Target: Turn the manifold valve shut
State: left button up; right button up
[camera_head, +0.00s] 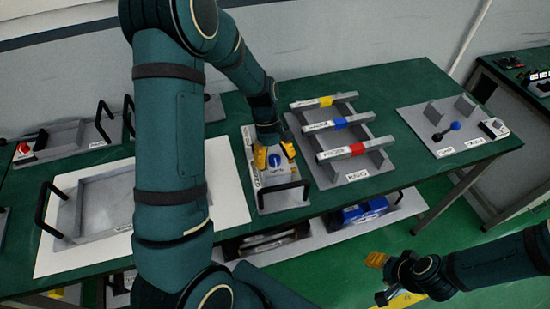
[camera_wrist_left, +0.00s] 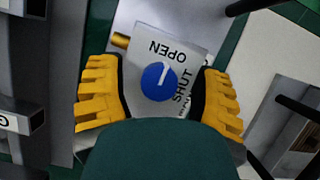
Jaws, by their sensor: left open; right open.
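The manifold valve is a round blue knob (camera_wrist_left: 157,88) on a pale plate marked OPEN and SHUT in the left wrist view. A white line on the knob runs toward the OPEN side. In the head view the knob (camera_head: 275,160) shows small between yellow fingers. My left gripper (camera_head: 274,153) is open over the valve plate (camera_head: 272,200), with one finger on each side of the knob. In the left wrist view the fingers (camera_wrist_left: 158,98) stand apart from the knob; contact is not visible. My right gripper (camera_head: 382,278) is open and empty, off the table's front at lower right.
A black handle (camera_head: 286,190) stands at the front of the valve plate. A rack with yellow, blue and red marked bars (camera_head: 341,151) is close to its right. A tray (camera_head: 105,205) lies left, and a plate with a blue-knobbed lever (camera_head: 447,130) lies right.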

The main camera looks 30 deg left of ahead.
pick_arm(q)
grip_shut()
jog(key=shift+m, duration=0.3)
jog(key=m+g+p, duration=0.1)
jog(key=m, duration=0.1)
jog(key=shift+m+y, duration=0.4)
jog(key=m, duration=0.2)
jog(key=m+g+y, duration=0.1)
jog(key=m, duration=0.1)
jog(key=shift+s+m+y+p, duration=0.1)
jog(key=shift+m+y+p, duration=0.2)
jog(key=m+y, duration=0.2)
jog(key=m, duration=0.3)
jog(key=shift+a, duration=0.1)
jog(key=shift+m+y, duration=0.9)
jog(key=shift+m, duration=1.6)
jog(key=shift+t, duration=0.3)
